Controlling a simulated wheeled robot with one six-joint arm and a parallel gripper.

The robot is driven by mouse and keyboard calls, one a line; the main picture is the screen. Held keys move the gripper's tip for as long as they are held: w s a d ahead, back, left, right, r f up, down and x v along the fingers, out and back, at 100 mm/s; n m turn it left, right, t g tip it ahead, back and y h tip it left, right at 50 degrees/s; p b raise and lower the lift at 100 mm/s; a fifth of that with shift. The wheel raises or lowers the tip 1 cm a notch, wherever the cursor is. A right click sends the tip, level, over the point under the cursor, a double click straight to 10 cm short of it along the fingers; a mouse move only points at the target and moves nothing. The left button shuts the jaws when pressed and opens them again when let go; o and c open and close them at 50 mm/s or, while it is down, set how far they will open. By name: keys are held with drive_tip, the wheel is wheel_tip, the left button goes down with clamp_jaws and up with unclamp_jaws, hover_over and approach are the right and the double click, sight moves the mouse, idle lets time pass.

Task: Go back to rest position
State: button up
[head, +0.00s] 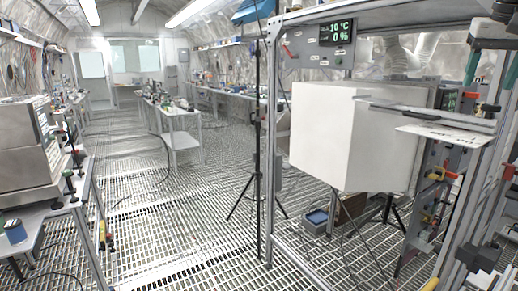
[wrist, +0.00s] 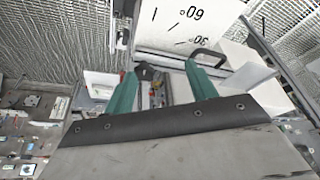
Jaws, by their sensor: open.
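My gripper (head: 491,76) hangs at the top right of the head view, its two teal fingers pointing down and spread apart. In the wrist view my gripper (wrist: 160,74) is open, with a clear gap between the teal fingers and nothing held. A white plate with dial marks and the numbers 60 and 30 (wrist: 178,22) lies beyond the fingertips, apart from them as far as I can tell. In the head view a white plate with dark marks (head: 436,134) sits below my gripper.
A large white box (head: 335,135) stands in the metal frame (head: 271,130), left of my gripper. A display panel (head: 337,32) reads 10 °C and 0 %. A bench with a metal machine (head: 25,150) is at left. The grating floor (head: 170,215) between is mostly open, with some cables.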

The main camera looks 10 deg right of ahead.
drive_tip(key=s+a+f+n+y, duration=0.1)
drive_tip(key=s+a+f+n, duration=0.1)
drive_tip(key=a+f, duration=0.5)
drive_tip(key=s+a+f+n, duration=0.15)
drive_tip(key=a+f, duration=0.25)
drive_tip(key=a, duration=0.5)
drive_tip(key=s+a+f+n+g, duration=0.1)
drive_tip(key=s+a+f+n, duration=0.1)
drive_tip(key=s+a+f, duration=0.4)
drive_tip(key=s+a+f+n+g+y, duration=0.1)
drive_tip(key=s+a+f, duration=0.5)
drive_tip(key=f, duration=0.6)
drive_tip(key=shift+s+f+n, duration=0.35)
drive_tip(key=shift+s, duration=0.45)
